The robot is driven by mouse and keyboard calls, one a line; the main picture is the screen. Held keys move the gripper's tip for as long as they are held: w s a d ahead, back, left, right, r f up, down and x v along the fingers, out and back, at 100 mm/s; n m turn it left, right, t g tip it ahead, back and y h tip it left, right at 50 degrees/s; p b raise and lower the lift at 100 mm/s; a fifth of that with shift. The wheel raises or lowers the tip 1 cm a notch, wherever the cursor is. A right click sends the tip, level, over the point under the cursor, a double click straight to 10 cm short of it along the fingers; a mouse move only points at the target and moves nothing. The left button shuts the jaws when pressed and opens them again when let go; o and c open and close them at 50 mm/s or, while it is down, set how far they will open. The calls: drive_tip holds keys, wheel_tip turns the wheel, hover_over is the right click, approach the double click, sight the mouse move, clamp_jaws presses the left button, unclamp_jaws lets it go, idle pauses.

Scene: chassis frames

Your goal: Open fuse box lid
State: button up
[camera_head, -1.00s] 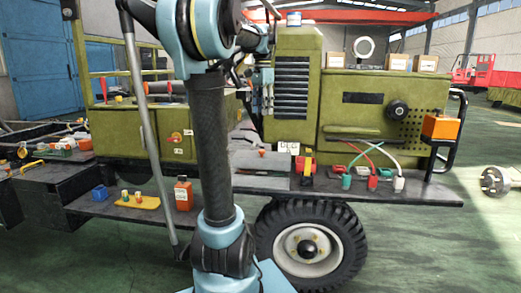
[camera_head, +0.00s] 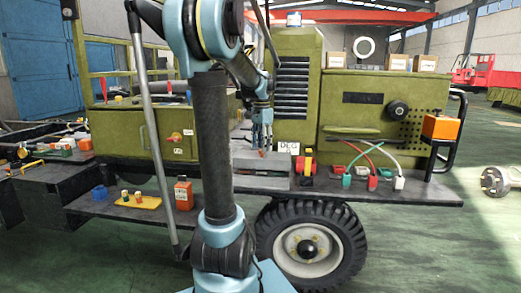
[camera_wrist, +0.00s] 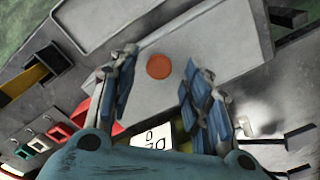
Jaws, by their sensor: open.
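The fuse box (camera_head: 275,168) is a low grey box on the chassis deck, just below my gripper. Its flat light-grey lid (camera_wrist: 222,48) lies shut and carries a small round orange-red knob (camera_wrist: 158,67). My gripper (camera_head: 262,143) points down over the box, and its blue fingers (camera_wrist: 157,88) are open with nothing between them. In the wrist view the knob shows near the gap between the fingertips, slightly beyond them. I cannot tell the exact height of the fingertips above the lid.
A white marked card (camera_head: 289,141) stands behind the box. A red-and-yellow part (camera_head: 305,165) and several coloured connectors with cables (camera_head: 372,180) lie to its right. The olive engine housing (camera_head: 365,115) rises behind. An orange box (camera_head: 440,127) sits at the deck's right end.

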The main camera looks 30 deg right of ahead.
drive_tip(key=shift+f, duration=0.85)
clamp_jaws()
